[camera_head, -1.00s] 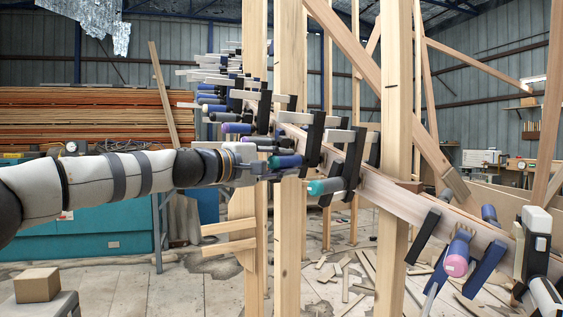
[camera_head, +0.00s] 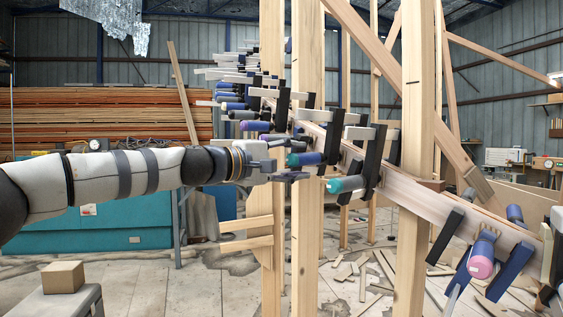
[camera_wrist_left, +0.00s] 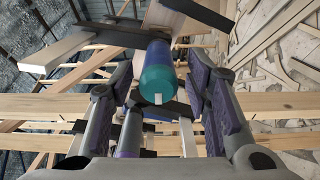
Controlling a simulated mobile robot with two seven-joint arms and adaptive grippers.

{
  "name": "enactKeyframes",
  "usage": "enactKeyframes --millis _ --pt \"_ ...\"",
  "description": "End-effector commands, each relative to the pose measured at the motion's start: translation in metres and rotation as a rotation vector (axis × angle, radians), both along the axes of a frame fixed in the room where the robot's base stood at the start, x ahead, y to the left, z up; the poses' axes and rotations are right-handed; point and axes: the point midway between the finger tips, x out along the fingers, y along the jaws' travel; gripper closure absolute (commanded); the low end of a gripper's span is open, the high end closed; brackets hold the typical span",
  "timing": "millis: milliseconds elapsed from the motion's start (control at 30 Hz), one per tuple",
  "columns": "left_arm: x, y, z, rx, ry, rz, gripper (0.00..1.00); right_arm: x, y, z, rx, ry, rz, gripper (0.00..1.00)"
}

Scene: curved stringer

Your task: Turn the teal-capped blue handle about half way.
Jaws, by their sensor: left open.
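The teal-capped blue handle (camera_head: 345,184) sticks out from a clamp on the curved wooden stringer (camera_head: 415,197), its cap facing left. In the left wrist view the handle (camera_wrist_left: 157,72) shows cap first, upper middle, with a blue-purple body behind a teal end. My left gripper (camera_head: 298,176) comes in from the left, open and empty, its fingers pointing right. In the wrist view the spread fingers stand to either side of the handle; I see no contact. My right gripper is not in view.
Upright wooden posts (camera_head: 308,235) stand close beside and behind the gripper. More clamps with blue and purple handles (camera_head: 255,126) crowd the stringer farther back. A pink-capped clamp (camera_head: 481,258) is at lower right. Offcuts litter the floor; a small box (camera_head: 62,276) sits at lower left.

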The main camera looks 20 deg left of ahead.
Motion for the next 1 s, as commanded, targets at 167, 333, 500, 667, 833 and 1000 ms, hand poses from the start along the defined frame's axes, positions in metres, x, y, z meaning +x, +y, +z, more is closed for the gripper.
enactKeyframes --millis 167,333,500,667,833,1000 --pt "-0.044 0.027 0.003 -0.002 -0.006 0.0 0.56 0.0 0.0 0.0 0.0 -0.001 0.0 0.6" --pt "-0.074 0.045 0.002 -0.001 -0.004 0.0 0.56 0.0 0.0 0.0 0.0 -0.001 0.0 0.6" --pt "-0.084 0.051 0.0 -0.002 -0.001 -0.001 0.56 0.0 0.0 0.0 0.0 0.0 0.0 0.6" --pt "-0.084 0.051 0.0 -0.001 0.001 -0.001 0.56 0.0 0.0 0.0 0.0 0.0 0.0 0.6" --pt "-0.087 0.053 0.002 -0.001 -0.003 -0.001 0.56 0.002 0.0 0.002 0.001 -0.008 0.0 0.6" --pt "-0.104 0.062 0.007 -0.001 -0.01 -0.001 0.56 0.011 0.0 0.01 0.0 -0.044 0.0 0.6"
